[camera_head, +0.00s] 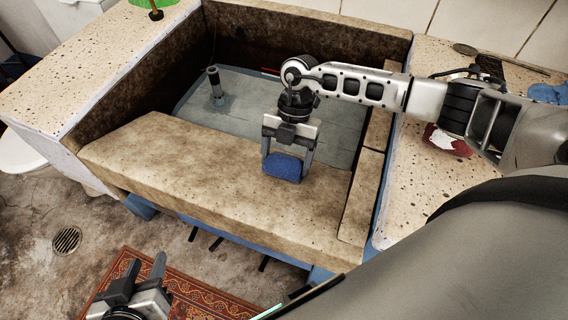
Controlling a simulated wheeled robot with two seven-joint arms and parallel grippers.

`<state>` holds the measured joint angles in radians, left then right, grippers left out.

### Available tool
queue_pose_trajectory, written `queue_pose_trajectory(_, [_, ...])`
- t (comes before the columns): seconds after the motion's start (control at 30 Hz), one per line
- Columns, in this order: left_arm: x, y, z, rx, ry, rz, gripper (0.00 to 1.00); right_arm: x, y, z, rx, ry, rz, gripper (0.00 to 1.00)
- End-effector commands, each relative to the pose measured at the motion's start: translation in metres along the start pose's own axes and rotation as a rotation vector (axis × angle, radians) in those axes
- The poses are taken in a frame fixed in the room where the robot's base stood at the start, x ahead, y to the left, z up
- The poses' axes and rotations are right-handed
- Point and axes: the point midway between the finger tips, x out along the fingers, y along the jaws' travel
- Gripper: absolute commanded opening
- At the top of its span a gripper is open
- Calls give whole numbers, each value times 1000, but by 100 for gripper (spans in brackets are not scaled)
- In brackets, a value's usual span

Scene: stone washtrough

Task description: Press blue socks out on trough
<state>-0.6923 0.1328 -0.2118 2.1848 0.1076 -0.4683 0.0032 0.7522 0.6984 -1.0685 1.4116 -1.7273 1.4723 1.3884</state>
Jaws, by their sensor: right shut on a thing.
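The stone trough (190,155) has high walls and a broad sloping front slab. A blue bundle (283,167), which looks like the blue socks, is between the fingers of my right gripper (285,165). The gripper points down and is shut on the bundle at the right part of the front slab. I cannot tell whether the bundle touches the stone. My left gripper (143,272) is low at the bottom left, over the floor in front of the trough. Its fingers are apart and nothing shows between them.
A grey standpipe (215,82) rises from the basin floor. Speckled ledges flank the trough; the right one holds a dark red and white item (447,141) and a blue cloth (545,94). A patterned rug (200,298) and a round drain (67,240) are on the floor.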

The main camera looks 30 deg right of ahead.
Motion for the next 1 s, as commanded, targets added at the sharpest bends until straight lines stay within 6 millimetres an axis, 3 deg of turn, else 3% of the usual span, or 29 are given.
queue_pose_trajectory(0.1, [-7,2,-10,0,-2,0,36,-19,1,-1,0,-3,4,49])
queue_pose_trajectory(0.5, [-20,6,-31,-1,-3,1,36,-61,1,0,2,-7,7,49])
queue_pose_trajectory(1.0, [-21,6,-31,-1,-3,1,36,-65,1,2,2,-7,7,49])
